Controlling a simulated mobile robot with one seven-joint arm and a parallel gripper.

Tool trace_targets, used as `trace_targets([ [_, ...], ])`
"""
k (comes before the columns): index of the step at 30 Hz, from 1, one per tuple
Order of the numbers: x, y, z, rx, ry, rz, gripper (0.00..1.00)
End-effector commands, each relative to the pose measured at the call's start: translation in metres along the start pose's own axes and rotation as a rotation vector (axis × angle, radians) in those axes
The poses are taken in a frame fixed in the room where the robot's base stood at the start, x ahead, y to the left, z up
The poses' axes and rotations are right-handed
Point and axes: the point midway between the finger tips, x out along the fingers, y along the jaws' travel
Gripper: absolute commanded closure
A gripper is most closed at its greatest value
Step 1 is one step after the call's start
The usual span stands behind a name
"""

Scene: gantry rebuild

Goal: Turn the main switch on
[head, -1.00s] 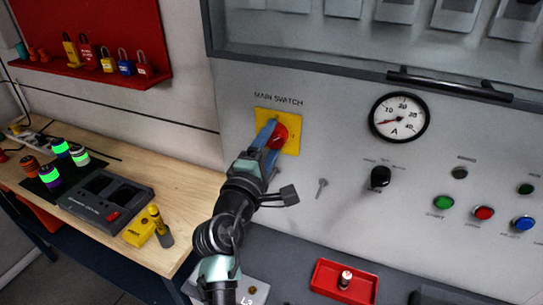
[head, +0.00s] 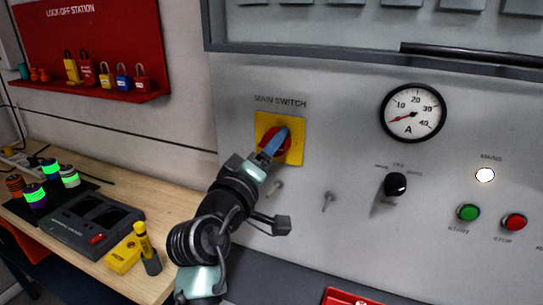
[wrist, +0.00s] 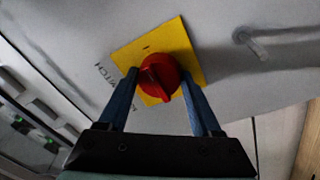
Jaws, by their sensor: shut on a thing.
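The main switch is a red rotary knob (head: 267,138) on a yellow square plate (head: 297,127), under the words MAIN SWITCH on the grey panel. My gripper (head: 279,139) is at the knob, with its blue fingers hiding part of it in the head view. In the wrist view the red knob (wrist: 163,76) sits between my two fingers (wrist: 160,80), its raised grip ridge turned slightly off the line of the fingers. My gripper is shut on the knob. The yellow plate (wrist: 190,50) shows behind it.
A white lamp (head: 485,175) on the panel is lit. Near it are a green button (head: 468,212), a red button (head: 514,222), a black selector (head: 396,184) and a gauge (head: 412,113). A wooden bench (head: 185,205) stands at left, below the padlock board (head: 95,50).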

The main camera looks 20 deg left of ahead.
Motion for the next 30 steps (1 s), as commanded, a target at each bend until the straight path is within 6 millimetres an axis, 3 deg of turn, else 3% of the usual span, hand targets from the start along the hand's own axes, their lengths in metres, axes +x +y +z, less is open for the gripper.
trace_targets([
  [16,0.0001,-0.0002,0.0003,0.027,-0.003,0.0,0.9],
  [17,0.0001,-0.0002,0.0003,0.027,-0.003,0.0,0.31],
  [18,0.0001,-0.0002,0.0003,0.026,-0.003,0.0,0.23],
  [21,0.0001,-0.0001,0.0002,0.025,-0.003,0.0,0.05],
  [30,-0.0005,-0.0001,0.0001,0.024,-0.002,0.001,0.04],
])
